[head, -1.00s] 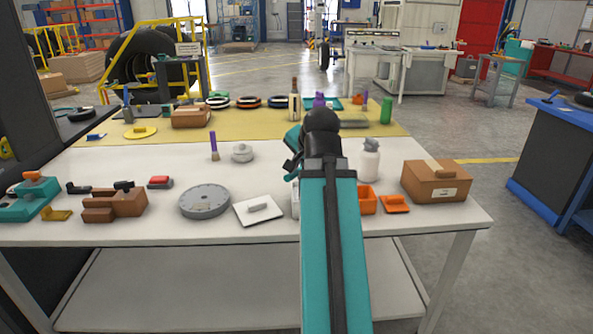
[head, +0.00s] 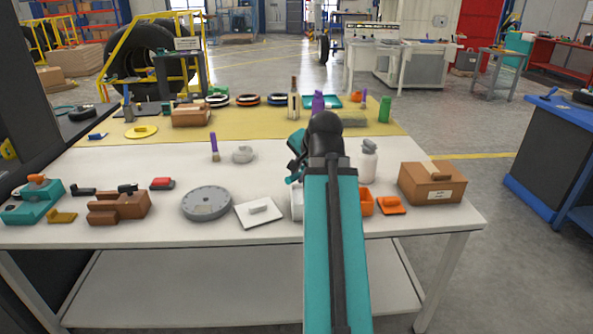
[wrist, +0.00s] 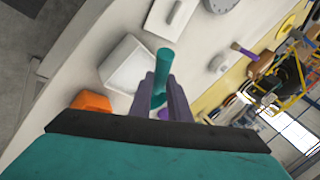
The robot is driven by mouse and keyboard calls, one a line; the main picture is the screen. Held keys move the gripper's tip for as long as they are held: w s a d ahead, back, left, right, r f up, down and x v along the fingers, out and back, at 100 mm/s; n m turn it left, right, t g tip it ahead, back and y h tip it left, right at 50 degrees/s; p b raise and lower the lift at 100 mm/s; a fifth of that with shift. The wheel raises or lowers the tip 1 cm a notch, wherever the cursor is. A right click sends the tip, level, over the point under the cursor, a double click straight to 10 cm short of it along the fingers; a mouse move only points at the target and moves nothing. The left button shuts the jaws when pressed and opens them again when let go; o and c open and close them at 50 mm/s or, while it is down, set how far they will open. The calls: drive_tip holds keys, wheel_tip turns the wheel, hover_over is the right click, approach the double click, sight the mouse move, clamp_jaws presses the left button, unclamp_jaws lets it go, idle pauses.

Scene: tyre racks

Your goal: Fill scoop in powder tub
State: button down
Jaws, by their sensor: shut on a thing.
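A teal scoop (wrist: 163,58) is between the two grey fingers of my gripper (wrist: 160,88) in the wrist view; the gripper is shut on it. Its far end overlaps the side of the white square powder tub (wrist: 113,83) in the picture; I cannot tell whether it touches or how full it is. The tub has a pale inside and lies left of the fingers.
An orange bin (head: 367,201) stands right of my arm, with an orange lid piece (head: 391,205) beside it. A white bottle (head: 368,163) and cardboard box (head: 432,183) stand on the right. A white plate with handle (head: 260,211) and grey disc (head: 206,203) lie left.

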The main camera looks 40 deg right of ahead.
drive_tip(key=shift+w+d+r+y+p, duration=0.1)
drive_tip(key=shift+d+r+y+p, duration=0.35)
drive_tip(key=shift+p, duration=3.2)
drive_tip(key=shift+w+d+f+y+p, duration=0.15)
drive_tip(key=shift+d+y+p, duration=0.3)
drive_tip(key=shift+p, duration=2.15)
drive_tip(key=shift+d+m+g+y+p, duration=0.15)
drive_tip(key=shift+m+g+y+p, duration=0.15)
drive_tip(key=shift+p, duration=2.75)
drive_tip(key=shift+w+d+r+m+g+y+p, duration=0.15)
drive_tip(key=shift+d+y+p, duration=0.4)
drive_tip(key=shift+p, duration=0.1)
drive_tip(key=shift+w+d+r+m+g+y+p, duration=0.1)
drive_tip(key=shift+d+r+m+y+p, duration=0.1)
drive_tip(key=shift+d+y+p, duration=0.35)
drive_tip(key=shift+w+d+r+m+g+y+p, duration=0.15)
drive_tip(key=shift+d+y+p, duration=0.25)
drive_tip(key=shift+y+p, duration=0.3)
drive_tip(key=shift+f+b, duration=1.05)
drive_tip(key=shift+f, duration=2.2)
drive_tip(key=shift+s+a+f, duration=0.1)
drive_tip(key=shift+s+a, duration=0.05)
drive_tip(key=shift+a, duration=0.15)
